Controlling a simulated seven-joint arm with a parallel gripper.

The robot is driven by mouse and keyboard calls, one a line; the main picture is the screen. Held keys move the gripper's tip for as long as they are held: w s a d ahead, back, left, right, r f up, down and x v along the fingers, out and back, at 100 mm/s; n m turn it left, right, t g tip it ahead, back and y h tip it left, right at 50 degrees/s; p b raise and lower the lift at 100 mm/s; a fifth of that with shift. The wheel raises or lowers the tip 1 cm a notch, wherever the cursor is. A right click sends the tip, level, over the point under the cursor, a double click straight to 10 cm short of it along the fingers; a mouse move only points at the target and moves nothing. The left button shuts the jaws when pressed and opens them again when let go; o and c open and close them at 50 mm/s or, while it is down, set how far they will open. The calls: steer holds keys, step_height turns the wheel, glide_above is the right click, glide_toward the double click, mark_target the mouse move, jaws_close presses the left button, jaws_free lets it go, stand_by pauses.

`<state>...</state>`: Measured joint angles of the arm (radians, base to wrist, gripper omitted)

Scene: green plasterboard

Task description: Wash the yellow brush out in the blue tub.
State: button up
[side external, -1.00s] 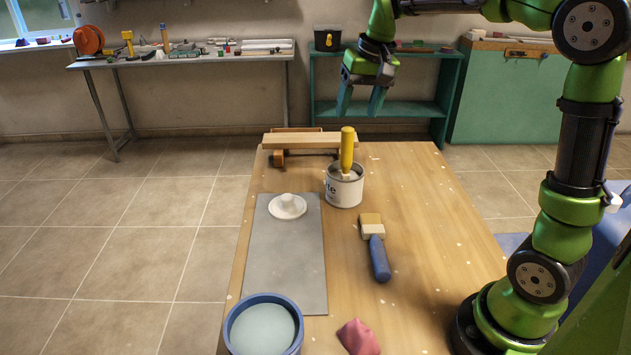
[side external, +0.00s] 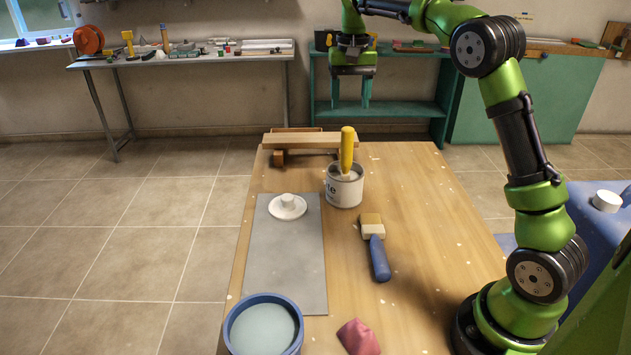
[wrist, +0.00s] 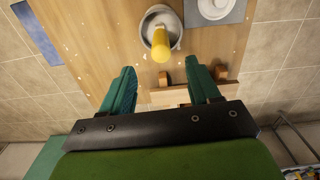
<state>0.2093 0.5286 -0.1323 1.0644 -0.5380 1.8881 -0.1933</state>
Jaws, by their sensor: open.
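The yellow brush (side external: 347,150) stands handle up in a white can (side external: 344,188) near the far end of the table. In the wrist view the yellow handle (wrist: 161,45) points up toward the camera, in the can (wrist: 174,27). Its bristles are hidden in the can. The blue tub (side external: 263,325), holding pale liquid, is at the table's near left corner. My gripper (side external: 350,98) is open and empty, high above the far end of the table. In the wrist view its fingers (wrist: 160,88) are spread apart, with the handle beyond their tips.
A blue-handled brush (side external: 378,255) lies right of a grey sheet (side external: 290,250). A white lidded dish (side external: 287,207) sits on the sheet. A wooden plank (side external: 310,140) on blocks is behind the can. A crumpled red cloth (side external: 358,337) lies at the front.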

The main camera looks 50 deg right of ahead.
mark_target(347, 132)
steer(key=f, duration=1.1)
steer(key=shift+w+d+f, duration=0.1)
steer(key=shift+w+d, duration=0.05)
steer(key=shift+d, duration=0.05)
jaws_close()
